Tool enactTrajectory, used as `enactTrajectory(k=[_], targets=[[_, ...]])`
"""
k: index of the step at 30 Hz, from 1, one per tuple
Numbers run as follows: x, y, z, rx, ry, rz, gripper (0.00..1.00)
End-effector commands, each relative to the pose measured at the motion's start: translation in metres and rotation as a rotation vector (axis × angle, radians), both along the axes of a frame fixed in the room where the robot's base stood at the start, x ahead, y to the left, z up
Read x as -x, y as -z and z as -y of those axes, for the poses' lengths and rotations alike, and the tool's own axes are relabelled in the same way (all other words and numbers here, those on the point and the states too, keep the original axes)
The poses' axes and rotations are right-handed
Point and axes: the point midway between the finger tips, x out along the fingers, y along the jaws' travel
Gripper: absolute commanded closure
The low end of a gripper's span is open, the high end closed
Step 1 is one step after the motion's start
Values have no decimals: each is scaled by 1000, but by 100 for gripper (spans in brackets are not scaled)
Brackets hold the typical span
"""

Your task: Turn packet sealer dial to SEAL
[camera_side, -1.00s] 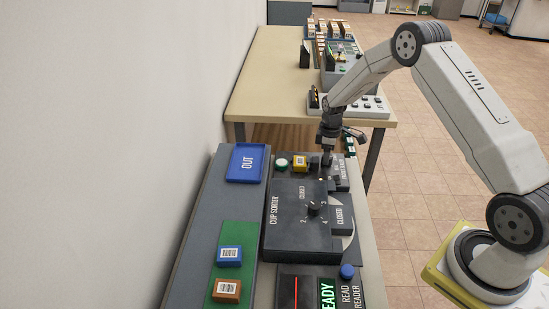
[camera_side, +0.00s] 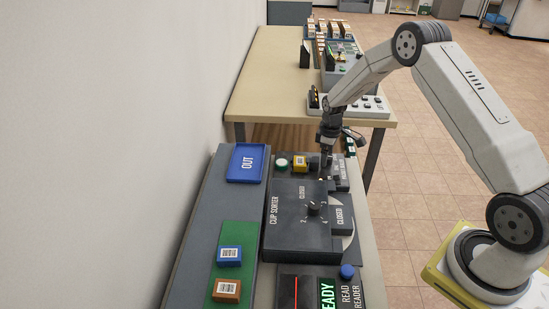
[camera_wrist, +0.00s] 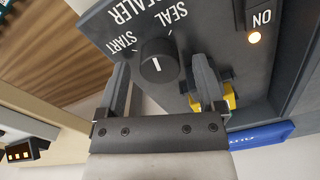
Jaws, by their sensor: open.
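The packet sealer (camera_wrist: 215,28) is a dark grey panel with white lettering, START at the left and SEAL above the dial. Its round dark dial (camera_wrist: 159,62) carries a short white line; I cannot tell which end of the line points. My gripper (camera_wrist: 161,64) is open, one finger on each side of the dial, with gaps visible. Whether the fingers reach down to the dial's level is unclear. In the side view my gripper (camera_side: 326,166) is over the sealer (camera_side: 342,178), hiding the dial.
The cup sorter (camera_side: 285,232) stands in front. A blue OUT tray (camera_side: 233,174) lies at left.

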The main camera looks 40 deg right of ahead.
Motion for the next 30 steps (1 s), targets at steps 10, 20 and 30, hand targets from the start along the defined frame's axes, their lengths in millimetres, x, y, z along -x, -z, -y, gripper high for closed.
enactTrajectory(k=[10, 20, 30], targets=[[-1, -14, 0, 1, 0, 1, 13], [-1, -54, 1, 1, 0, 3, 13], [0, -78, 1, 0, 0, 0, 13]])
